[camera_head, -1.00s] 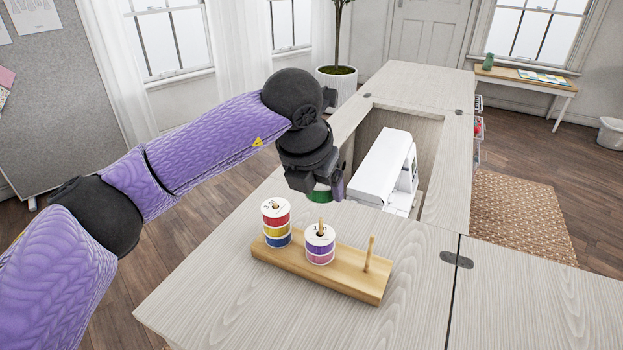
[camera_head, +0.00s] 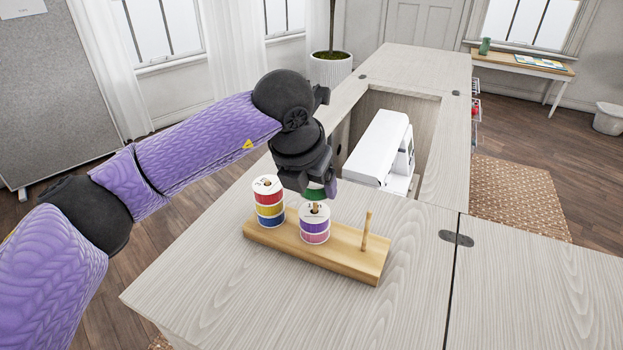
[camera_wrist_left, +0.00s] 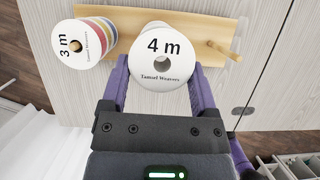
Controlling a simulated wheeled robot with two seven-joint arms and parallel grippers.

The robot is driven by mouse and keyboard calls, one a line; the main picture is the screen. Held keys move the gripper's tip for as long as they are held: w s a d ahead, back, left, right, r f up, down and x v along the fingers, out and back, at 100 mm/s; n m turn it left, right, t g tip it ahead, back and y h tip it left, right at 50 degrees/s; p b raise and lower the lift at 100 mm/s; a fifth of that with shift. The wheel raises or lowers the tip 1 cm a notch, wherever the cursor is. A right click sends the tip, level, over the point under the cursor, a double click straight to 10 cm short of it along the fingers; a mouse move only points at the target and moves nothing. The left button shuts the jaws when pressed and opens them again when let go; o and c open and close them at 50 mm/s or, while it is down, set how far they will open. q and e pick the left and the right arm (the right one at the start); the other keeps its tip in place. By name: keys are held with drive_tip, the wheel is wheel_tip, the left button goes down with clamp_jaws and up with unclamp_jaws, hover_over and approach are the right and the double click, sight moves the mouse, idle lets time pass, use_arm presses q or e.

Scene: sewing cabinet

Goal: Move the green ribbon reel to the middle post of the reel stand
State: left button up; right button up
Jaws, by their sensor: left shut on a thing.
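The green ribbon reel (camera_head: 315,195) has white flanges. My left gripper (camera_head: 317,187) is shut on it, holding it just above and slightly behind the middle post's reels in the head view. In the left wrist view, the held reel's white top reads "4 m" (camera_wrist_left: 161,48), between the purple fingers. The wooden reel stand (camera_head: 345,262) has three posts. Purple and pink reels (camera_head: 314,226) sit on the middle post (camera_head: 316,206), whose tip shows below the green reel. I cannot tell whether the reel's hole lines up with it. My right gripper is not in view.
Red, yellow and blue reels (camera_head: 268,202) are stacked on the left post, close beside my gripper. The right post (camera_head: 366,231) is bare. A white sewing machine (camera_head: 376,150) sits in the cabinet opening behind. The cabinet top (camera_head: 420,300) in front is clear.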

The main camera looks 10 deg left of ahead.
sight(311, 198)
use_arm(q)
drive_tip(key=shift+f, duration=0.15)
drive_tip(key=shift+f+b, duration=0.45)
drive_tip(key=shift+f, duration=0.3)
drive_tip(key=shift+f+b, duration=0.3)
drive_tip(key=shift+f, duration=0.35)
drive_tip(key=o, duration=1.1)
drive_tip(key=p+v, duration=0.4)
drive_tip(key=v, duration=0.6)
